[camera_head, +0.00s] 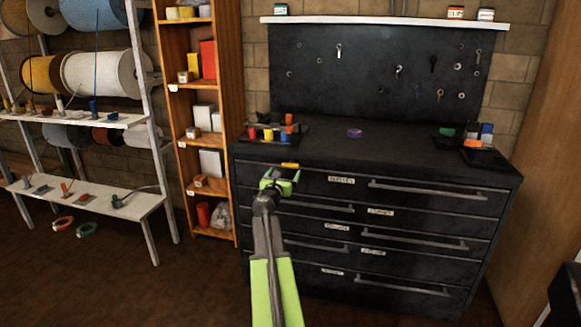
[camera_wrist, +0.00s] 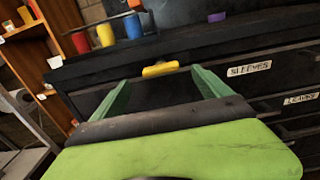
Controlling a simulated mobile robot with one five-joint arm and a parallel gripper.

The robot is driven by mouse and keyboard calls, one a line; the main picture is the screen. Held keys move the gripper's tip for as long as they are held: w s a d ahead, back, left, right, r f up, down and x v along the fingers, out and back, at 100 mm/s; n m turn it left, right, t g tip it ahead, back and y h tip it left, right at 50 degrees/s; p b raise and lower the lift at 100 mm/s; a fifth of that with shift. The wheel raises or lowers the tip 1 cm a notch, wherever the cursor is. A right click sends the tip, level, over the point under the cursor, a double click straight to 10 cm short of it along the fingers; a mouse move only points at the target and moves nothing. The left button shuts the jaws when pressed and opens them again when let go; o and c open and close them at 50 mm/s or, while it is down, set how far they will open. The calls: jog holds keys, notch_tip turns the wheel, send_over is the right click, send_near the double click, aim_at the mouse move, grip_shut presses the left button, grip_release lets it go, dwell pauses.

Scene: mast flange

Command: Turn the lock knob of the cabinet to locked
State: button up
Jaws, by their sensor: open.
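The cabinet (camera_head: 310,183) is a black drawer cabinet with long grey handles and white labels. Its yellow lock knob (camera_head: 290,165) sits high on the front, left of the label reading "SLEEVES". The knob also shows in the wrist view (camera_wrist: 160,69) as a yellow bar lying roughly along the top edge of the front. My gripper (camera_head: 282,180) is open, with green fingers, in front of the cabinet and near the knob. In the wrist view the knob appears between and slightly beyond the fingertips, with no contact visible.
Red, yellow and blue cylinders (camera_head: 268,135) stand in a dark holder on the cabinet top at left. A purple ring (camera_head: 354,133) lies mid-top. A wooden shelf (camera_head: 172,110) stands close on the left. The dark floor (camera_head: 195,285) left of the cabinet is clear.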

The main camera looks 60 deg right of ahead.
aim_at(289, 166)
jog(key=x, duration=0.8)
jog(key=shift+f, duration=0.1)
jog(key=shift+c, duration=0.2)
jog(key=c, duration=1.2)
jog(key=shift+w, duration=0.15)
jog(key=shift+c, duration=0.6)
